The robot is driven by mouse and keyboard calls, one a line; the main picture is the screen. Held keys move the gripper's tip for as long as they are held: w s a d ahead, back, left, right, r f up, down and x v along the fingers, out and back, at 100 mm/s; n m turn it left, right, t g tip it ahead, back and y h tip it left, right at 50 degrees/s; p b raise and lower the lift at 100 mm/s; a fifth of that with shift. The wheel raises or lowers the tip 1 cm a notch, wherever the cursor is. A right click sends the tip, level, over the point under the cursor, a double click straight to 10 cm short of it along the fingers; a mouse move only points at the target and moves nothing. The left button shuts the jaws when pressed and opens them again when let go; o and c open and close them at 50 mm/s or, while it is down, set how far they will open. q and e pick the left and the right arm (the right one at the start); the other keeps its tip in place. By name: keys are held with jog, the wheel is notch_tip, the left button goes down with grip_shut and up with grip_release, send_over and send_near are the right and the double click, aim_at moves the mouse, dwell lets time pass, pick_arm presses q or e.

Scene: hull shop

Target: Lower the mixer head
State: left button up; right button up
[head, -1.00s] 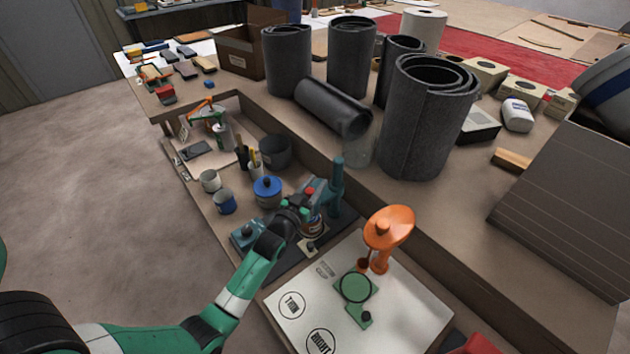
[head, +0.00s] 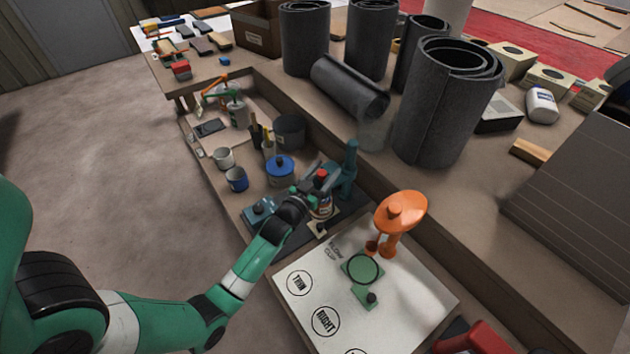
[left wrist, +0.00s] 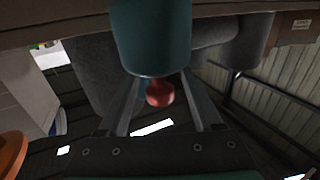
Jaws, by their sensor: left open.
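The mixer stands on the lower bench, with a teal upright column (head: 349,170) and a red knob (head: 321,174). The knob also shows in the left wrist view (left wrist: 160,93), at the end of a teal cylindrical part (left wrist: 150,42) that looks like the mixer head. A labelled can (head: 322,208) stands below the knob. My left gripper (head: 312,190) is at the mixer, partly hiding it. In the left wrist view its fingers (left wrist: 163,100) are apart, one on each side of the knob; contact cannot be told. My right gripper is not in view.
A blue-lidded pot (head: 281,173), a blue mug (head: 237,179) and a dark pot (head: 289,132) stand left of the mixer. An orange stand (head: 402,212) is on the white board (head: 408,305) at the right. Dark rolls (head: 440,110) stand on the raised bench behind.

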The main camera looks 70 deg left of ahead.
pick_arm(q)
jog(key=p+v, duration=0.1)
jog(key=v, duration=0.9)
jog(key=shift+w, duration=0.1)
